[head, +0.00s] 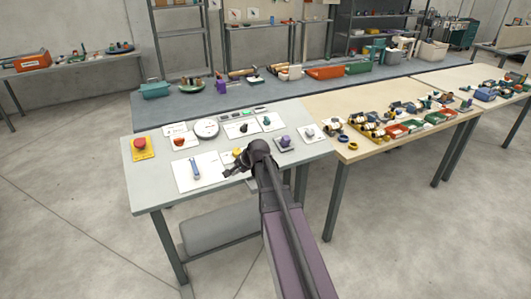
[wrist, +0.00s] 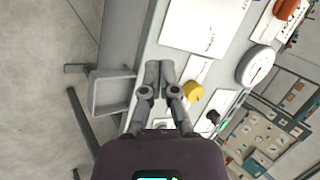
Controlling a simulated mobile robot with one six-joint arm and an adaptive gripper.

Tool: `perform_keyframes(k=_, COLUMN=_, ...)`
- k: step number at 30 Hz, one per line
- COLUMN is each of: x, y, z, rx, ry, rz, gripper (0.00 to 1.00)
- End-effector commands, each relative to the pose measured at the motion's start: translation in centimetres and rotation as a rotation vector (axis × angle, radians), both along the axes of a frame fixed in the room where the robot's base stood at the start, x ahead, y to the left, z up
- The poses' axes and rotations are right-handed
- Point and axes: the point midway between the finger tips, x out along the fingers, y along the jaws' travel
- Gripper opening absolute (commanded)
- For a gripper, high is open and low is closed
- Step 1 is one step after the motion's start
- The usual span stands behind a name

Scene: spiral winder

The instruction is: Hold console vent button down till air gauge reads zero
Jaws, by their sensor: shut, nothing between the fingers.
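The console (head: 150,185) is a light grey table with several controls on white label cards. A round white dial, which looks like the air gauge (head: 207,128), sits at its back; it also shows in the wrist view (wrist: 255,66). Its reading is too small to tell. A yellow button (wrist: 193,91) lies just right of my fingers in the wrist view, apart from them; my gripper partly hides it in the head view. Label text is unreadable, so I cannot tell which control is the vent button. My gripper (wrist: 159,68) is shut and empty over the console's front part.
A red mushroom button on a yellow base (head: 140,143), an orange-red button (head: 180,141), a blue handle (head: 196,170), a black knob (head: 243,127) and a purple knob (head: 286,140) stand around. A grey bin (wrist: 110,92) hangs at the front edge. A wooden parts table (head: 350,155) adjoins.

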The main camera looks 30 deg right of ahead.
Motion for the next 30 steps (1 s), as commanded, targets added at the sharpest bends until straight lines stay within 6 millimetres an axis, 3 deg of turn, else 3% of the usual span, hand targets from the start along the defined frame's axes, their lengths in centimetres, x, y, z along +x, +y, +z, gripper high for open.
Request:
perform_keyframes(k=3, x=2.8, y=-3.6, z=0.7, rx=0.107, ry=-0.047, rz=-0.151, gripper=0.0)
perform_keyframes(k=9, x=6.1, y=-9.6, z=2.3, rx=0.293, ry=-0.123, rz=-0.39, gripper=0.0)
perform_keyframes(k=18, x=8.9, y=-17.8, z=4.3, rx=0.538, ry=-0.221, rz=-0.666, gripper=0.0)
perform_keyframes(k=24, x=9.5, y=-20.5, z=5.1, rx=0.622, ry=-0.255, rz=-0.751, gripper=0.0)
perform_keyframes(k=30, x=9.5, y=-21.0, z=5.2, rx=0.642, ry=-0.261, rz=-0.769, gripper=0.0)
